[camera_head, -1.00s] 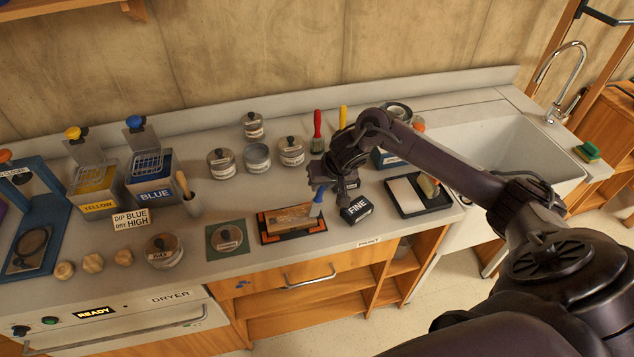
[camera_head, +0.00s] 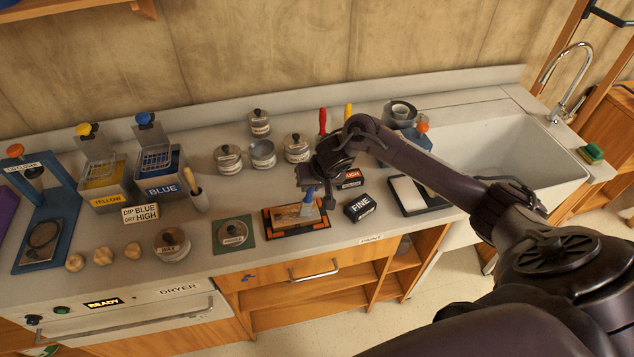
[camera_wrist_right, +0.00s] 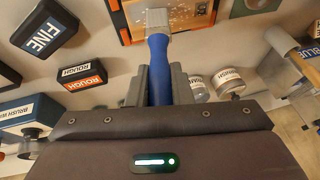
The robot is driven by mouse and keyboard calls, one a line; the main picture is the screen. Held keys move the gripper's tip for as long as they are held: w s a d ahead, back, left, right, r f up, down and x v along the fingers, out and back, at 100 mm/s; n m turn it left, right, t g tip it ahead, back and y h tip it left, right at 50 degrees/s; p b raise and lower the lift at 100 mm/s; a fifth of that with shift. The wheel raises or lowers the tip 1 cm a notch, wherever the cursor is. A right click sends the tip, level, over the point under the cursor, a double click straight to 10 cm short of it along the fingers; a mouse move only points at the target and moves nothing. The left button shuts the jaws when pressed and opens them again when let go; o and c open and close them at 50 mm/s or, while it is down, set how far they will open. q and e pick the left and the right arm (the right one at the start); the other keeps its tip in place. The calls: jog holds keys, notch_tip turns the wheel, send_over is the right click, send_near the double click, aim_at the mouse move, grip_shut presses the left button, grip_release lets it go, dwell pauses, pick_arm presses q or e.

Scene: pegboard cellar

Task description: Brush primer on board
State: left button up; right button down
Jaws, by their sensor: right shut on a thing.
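My right gripper (camera_head: 308,190) is shut on the blue handle of a brush (camera_head: 311,193). In the right wrist view the blue brush (camera_wrist_right: 159,70) stands between the two grey fingers of the gripper (camera_wrist_right: 159,88). The wooden board (camera_head: 286,217) lies in a black and orange tray (camera_head: 296,232) on the counter. The brush's head is over the right part of the board; I cannot tell if the bristles touch it. My left gripper is out of view.
A black FINE block (camera_head: 359,207) stands just right of the tray. Behind my gripper are a red-handled tool (camera_head: 322,120) and several tins (camera_head: 228,158). BLUE (camera_head: 161,189) and YELLOW (camera_head: 105,200) vats stand left. The sink (camera_head: 510,150) is at the right.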

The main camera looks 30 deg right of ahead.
jog(key=shift+w+a, duration=1.15)
jog(key=shift+a, duration=3)
jog(key=s+d, duration=0.3)
jog(key=d, duration=1)
jog(key=shift+s, duration=0.3)
jog(key=shift+a+r, duration=0.1)
jog(key=shift+r, duration=0.2)
jog(key=shift+w, duration=0.1)
jog(key=shift+w+a, duration=0.35)
jog(key=shift+w, duration=0.3)
jog(key=shift+f, duration=0.35)
